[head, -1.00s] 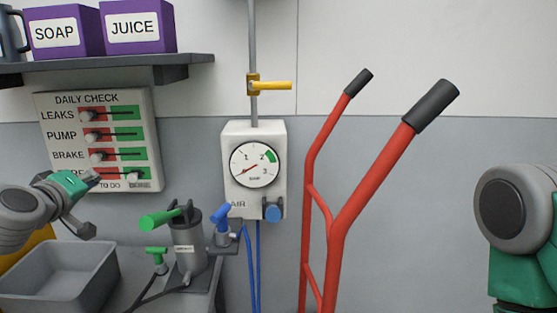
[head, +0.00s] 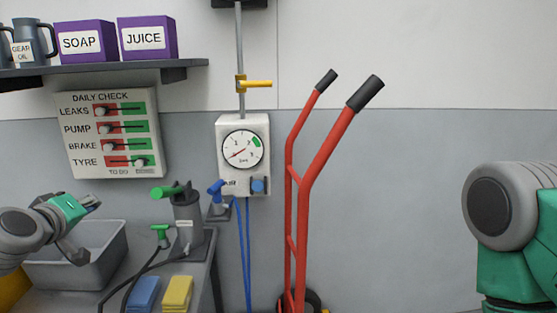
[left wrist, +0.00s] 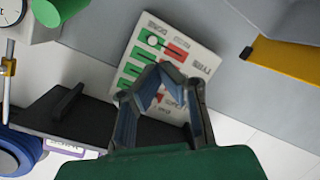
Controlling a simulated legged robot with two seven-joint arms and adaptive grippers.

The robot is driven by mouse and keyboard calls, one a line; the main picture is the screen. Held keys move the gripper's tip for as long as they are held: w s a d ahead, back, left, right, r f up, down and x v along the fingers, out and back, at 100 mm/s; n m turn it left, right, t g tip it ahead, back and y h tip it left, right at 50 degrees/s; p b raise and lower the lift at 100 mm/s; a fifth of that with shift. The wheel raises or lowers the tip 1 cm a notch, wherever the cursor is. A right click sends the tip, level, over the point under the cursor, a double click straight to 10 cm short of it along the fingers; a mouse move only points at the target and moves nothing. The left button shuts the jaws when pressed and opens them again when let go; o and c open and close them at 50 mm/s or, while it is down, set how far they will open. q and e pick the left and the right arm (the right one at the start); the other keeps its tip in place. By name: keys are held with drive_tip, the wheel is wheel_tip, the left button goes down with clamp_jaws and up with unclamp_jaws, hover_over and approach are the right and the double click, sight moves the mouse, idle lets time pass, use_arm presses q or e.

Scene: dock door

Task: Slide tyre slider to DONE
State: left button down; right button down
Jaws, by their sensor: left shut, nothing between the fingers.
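The white DAILY CHECK board (head: 84,140) hangs on the wall at left in the head view. Its tyre slider knob (head: 141,162) sits on the green DONE side of the bottom row. The leaks (head: 102,112), pump (head: 106,129) and brake (head: 107,147) knobs sit on the red TO DO side. My left gripper (head: 94,226) is shut and empty, below the board and apart from it in the head view. In the left wrist view the gripper's fingers (left wrist: 160,72) overlap the turned board (left wrist: 201,61), hiding part of it. My right gripper is out of view.
A shelf (head: 110,71) with purple boxes is above the board. A grey bin (head: 118,262) and a pump with a green handle (head: 187,222) stand below. A red hand truck (head: 318,170) stands right of the air gauge (head: 224,170).

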use_arm(q)
drive_tip(key=s+d+f+m+g+h, duration=0.1)
drive_tip(key=s+d+f+m+g, duration=0.4)
drive_tip(key=f, duration=0.6)
drive_tip(key=s+d+f+m+g+h, duration=0.1)
drive_tip(key=s+d+f, duration=0.3)
drive_tip(key=s+f, duration=0.55)
drive_tip(key=s+d+f+m+g, duration=0.1)
drive_tip(key=s+f+g, duration=0.3)
drive_tip(key=s+f, duration=0.4)
drive_tip(key=s+d+f+m+g, duration=0.2)
drive_tip(key=s+f, duration=0.6)
drive_tip(key=s, duration=0.6)
drive_tip(key=shift+d+m+g, duration=0.15)
drive_tip(key=shift+m+g, duration=0.55)
drive_tip(key=shift+g, duration=0.3)
